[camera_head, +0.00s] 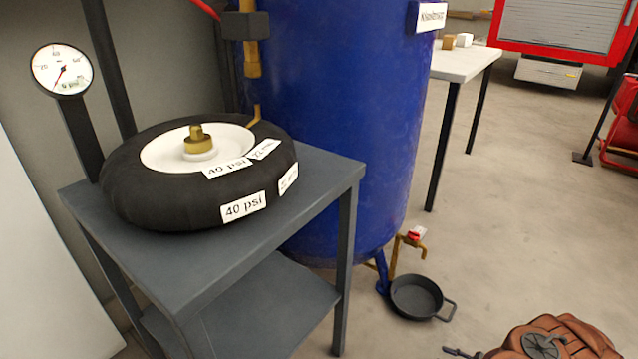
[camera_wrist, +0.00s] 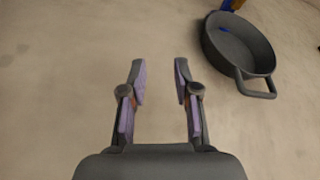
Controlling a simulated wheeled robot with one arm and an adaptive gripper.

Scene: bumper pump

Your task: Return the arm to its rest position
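My gripper (camera_wrist: 160,80) shows in the wrist view with its two fingers apart and nothing between them. It is over bare concrete floor, to the left of a dark round pan (camera_wrist: 240,45) with a loop handle. The gripper does not touch the pan in that view. The gripper does not clearly show in the head view, so the pose of the arm as a whole cannot be told.
A grey table (camera_head: 215,250) holds a black tire (camera_head: 150,195) with "40 psi" labels, beside a gauge (camera_head: 62,70). A blue tank (camera_head: 345,120) stands behind. The pan (camera_head: 415,297) lies below its drain valve (camera_head: 412,238). A brown bag (camera_head: 580,340) is lower right.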

